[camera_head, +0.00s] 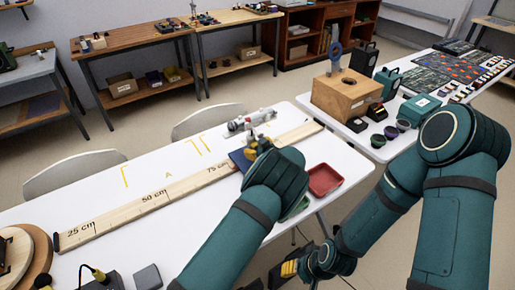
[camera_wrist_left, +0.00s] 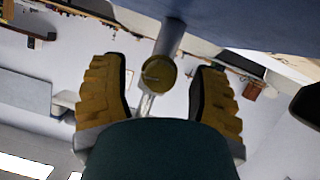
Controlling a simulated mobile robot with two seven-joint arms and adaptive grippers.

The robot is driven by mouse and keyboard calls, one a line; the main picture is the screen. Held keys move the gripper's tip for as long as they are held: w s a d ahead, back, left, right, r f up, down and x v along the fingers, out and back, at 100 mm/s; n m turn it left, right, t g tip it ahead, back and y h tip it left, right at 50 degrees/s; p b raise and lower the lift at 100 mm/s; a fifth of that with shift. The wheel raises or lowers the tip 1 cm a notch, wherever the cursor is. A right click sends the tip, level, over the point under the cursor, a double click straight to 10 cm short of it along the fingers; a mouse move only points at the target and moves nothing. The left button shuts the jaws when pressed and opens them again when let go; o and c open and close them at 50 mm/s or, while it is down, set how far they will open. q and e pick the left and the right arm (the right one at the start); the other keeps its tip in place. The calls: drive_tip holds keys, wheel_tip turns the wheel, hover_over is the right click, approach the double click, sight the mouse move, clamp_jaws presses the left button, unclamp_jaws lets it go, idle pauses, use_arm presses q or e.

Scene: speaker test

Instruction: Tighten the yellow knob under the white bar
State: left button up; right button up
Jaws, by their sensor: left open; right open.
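In the left wrist view, the yellow knob (camera_wrist_left: 158,72) has a round face and sits on the end of a grey-white bar (camera_wrist_left: 170,38). My left gripper (camera_wrist_left: 157,66) is open. Its yellow ridged fingers stand on either side of the knob, with a visible gap on both sides. In the head view, my left gripper (camera_head: 250,147) is by a blue plate (camera_head: 238,161) on the white table; the arm hides the knob there. A whitish cylinder (camera_head: 245,123) lies just behind it. My right gripper (camera_head: 289,268) is low, beside the table's front edge, open and away from the knob.
A wooden ruler (camera_head: 150,198) runs along the white table (camera_head: 100,165). A red tray (camera_head: 324,180) is right of the left gripper. A wooden box (camera_head: 346,95) stands on the right-hand table. The left table's back part is mostly clear.

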use_arm(q)
clamp_jaws()
drive_tip(key=shift+m+g+y+p, duration=0.3)
drive_tip(key=shift+m+p, duration=0.05)
drive_tip(key=shift+m, duration=0.35)
drive_tip(key=shift+m+y, duration=0.5)
drive_tip(key=shift+f+m+g+y+b, duration=0.1)
drive_tip(key=shift+m+g+y+b, duration=0.4)
drive_tip(key=shift+m+b, duration=0.4)
drive_tip(key=shift+m+y+b, duration=0.35)
drive_tip(key=shift+m+y, duration=0.15)
drive_tip(key=shift+m, duration=0.2)
